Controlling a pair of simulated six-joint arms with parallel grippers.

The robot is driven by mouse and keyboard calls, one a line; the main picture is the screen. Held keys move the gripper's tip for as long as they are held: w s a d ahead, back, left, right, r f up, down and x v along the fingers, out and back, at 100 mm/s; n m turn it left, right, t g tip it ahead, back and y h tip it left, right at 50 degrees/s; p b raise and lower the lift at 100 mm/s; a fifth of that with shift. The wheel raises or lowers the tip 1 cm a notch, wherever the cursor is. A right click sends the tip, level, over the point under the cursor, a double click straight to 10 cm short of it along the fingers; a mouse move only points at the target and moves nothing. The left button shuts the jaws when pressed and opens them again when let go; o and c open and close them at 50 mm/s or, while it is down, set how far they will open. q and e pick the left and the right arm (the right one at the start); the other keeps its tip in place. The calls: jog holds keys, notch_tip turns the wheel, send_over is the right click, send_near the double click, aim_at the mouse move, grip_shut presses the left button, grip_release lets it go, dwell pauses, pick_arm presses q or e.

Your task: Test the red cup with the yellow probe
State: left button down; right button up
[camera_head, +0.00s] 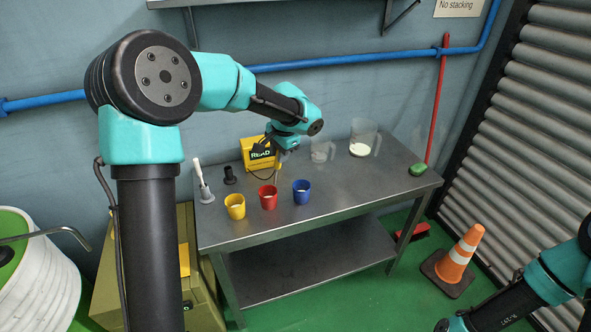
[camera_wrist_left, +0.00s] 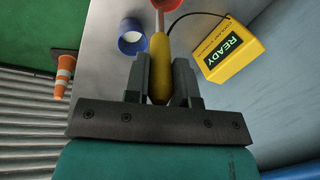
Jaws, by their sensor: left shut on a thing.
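The red cup (camera_head: 268,199) stands on the metal table between a yellow and a blue cup, with pale contents; part of it shows at the top of the left wrist view (camera_wrist_left: 168,4). My left gripper (camera_head: 281,155) is above and just behind it. In the left wrist view the gripper (camera_wrist_left: 160,82) is shut on the yellow probe's handle (camera_wrist_left: 159,68). The probe's grey shaft points at the red cup and overlaps it there. Whether the tip is inside the cup or above it, I cannot tell. My right arm shows at the lower right; its gripper is out of frame.
Yellow cup (camera_head: 235,208) and blue cup (camera_head: 301,193) flank the red one. A yellow READY box (camera_head: 256,148), cabled, stands behind. A white-handled tool (camera_head: 202,184), a black holder (camera_head: 230,176), clear jugs (camera_head: 364,136) and a green object (camera_head: 417,169) are also on the table.

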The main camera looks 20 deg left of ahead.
pick_arm(q)
jog(key=shift+s+a+r, duration=0.15)
jog(key=shift+a+r, duration=0.2)
jog(key=shift+a, duration=0.3)
jog(key=shift+s+a+r, duration=0.15)
jog(key=shift+a+r, duration=0.2)
jog(key=shift+a, duration=0.25)
jog(key=shift+f, duration=0.15)
jog(key=d+x, duration=0.2)
jog(key=x, duration=0.8)
jog(key=shift+s+f, duration=0.35)
jog(key=shift+f, duration=0.3)
jog(key=shift+d, duration=0.1)
dwell(1.8)
jog(key=a+v, duration=0.2)
jog(key=v, duration=0.8)
jog(key=shift+w+r, duration=0.3)
jog(key=shift+r, duration=0.1)
dwell(0.5)
dwell(1.2)
